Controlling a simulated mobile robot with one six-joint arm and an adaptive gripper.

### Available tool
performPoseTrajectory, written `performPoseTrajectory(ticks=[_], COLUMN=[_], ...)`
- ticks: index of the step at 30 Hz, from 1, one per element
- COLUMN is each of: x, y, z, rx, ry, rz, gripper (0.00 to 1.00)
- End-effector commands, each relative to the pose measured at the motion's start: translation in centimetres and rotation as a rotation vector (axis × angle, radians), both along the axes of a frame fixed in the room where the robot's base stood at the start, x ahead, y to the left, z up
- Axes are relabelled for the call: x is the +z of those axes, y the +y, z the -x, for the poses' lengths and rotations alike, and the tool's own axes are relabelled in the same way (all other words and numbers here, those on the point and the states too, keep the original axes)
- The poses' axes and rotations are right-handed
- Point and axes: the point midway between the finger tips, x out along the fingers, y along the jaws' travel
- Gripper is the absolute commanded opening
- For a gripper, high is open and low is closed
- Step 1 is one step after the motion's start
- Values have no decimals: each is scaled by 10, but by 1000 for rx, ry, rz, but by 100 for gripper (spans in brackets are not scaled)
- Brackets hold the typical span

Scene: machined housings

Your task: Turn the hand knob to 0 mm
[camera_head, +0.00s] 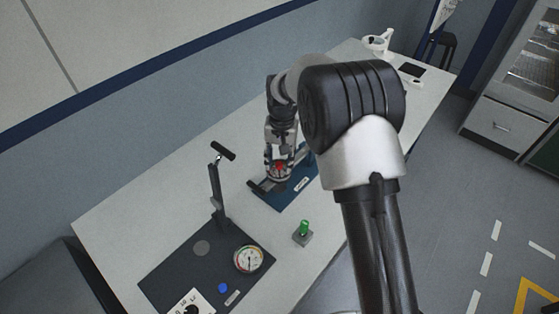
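My gripper (279,172) points down over a dark blue plate (285,203) on the table. A small red part (280,167) shows at the gripper's end; I cannot tell whether it is the hand knob or part of the gripper. A dark bar-like part (262,187) lies on the plate beside the gripper's end. My arm hides the right part of this plate. The fingers are too small and dark to show whether they are open or shut, or whether they touch anything. No millimetre reading is legible.
A dark board (165,273) at the front left carries an upright lever (216,190), a round gauge (248,260), a blue button (223,288) and a white dial plate (182,302). A green-topped block (303,230) stands nearby. The table (135,215) is bare at left.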

Motion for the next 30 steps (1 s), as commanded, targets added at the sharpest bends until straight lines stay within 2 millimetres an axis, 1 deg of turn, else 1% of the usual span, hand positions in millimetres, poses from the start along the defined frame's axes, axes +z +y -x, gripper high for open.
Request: performPoseTrajectory(ticks=[5,6,23,30], x=[0,0,0,1], y=[0,0,0,0], z=[0,0,0,0], rx=[0,0,0,5], ry=[0,0,0,0], rz=[0,0,0,0], gripper=[39,38,0,0])
